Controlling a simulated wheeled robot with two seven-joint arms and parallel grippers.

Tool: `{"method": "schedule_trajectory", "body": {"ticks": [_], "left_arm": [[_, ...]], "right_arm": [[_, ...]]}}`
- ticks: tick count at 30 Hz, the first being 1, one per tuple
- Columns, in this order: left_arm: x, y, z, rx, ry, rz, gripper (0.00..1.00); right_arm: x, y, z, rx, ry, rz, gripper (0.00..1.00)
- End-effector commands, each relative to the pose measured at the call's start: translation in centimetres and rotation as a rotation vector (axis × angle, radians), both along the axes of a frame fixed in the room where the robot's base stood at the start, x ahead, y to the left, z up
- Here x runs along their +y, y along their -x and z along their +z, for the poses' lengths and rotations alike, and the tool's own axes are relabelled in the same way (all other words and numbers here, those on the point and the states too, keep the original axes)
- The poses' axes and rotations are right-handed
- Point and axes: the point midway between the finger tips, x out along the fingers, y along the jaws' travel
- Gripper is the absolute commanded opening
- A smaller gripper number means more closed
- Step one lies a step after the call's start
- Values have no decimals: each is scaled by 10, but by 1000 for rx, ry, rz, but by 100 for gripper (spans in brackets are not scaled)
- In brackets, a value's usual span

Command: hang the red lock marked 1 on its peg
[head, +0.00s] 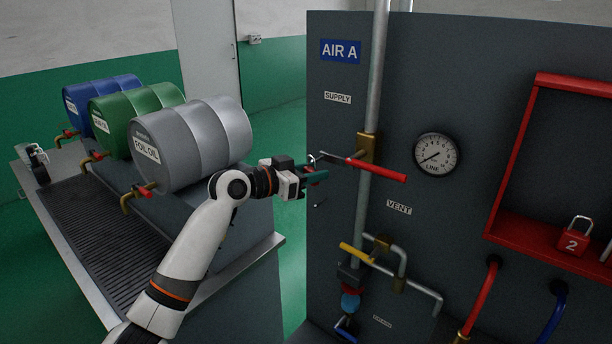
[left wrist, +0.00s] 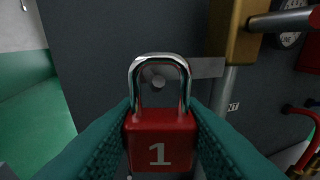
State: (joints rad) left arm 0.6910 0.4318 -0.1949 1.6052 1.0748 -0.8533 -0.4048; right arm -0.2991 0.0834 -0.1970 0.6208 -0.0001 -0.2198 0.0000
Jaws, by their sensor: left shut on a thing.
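The red lock marked 1 (left wrist: 160,142) is upright between the teal fingers of my left gripper (left wrist: 160,150), with its silver shackle pointing up. In the head view my left gripper (head: 317,177) is beside the left edge of the dark panel, near the red valve handle (head: 378,170), and mostly hides the lock. In the left wrist view a round grey end, perhaps the peg (left wrist: 158,81), shows through the shackle's opening, in front of a grey plate (left wrist: 207,68). I cannot tell whether the shackle is around it or only lined up in front. My right gripper is not in view.
A brass valve body (head: 368,146) and a vertical grey pipe (head: 378,70) stand close right of the gripper. A red lock marked 2 (head: 571,241) stands on a red shelf (head: 525,229) at right.

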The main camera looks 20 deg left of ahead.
Motion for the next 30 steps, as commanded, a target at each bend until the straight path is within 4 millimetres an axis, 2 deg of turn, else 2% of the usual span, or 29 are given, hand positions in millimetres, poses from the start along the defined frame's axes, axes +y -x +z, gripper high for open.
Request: {"method": "schedule_trajectory", "body": {"ticks": [13,30], "left_arm": [[-8,-20,-7,-2,1,0,11],[-8,-23,-7,-2,0,0,11]], "right_arm": [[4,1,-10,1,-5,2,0],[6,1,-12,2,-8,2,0]]}}
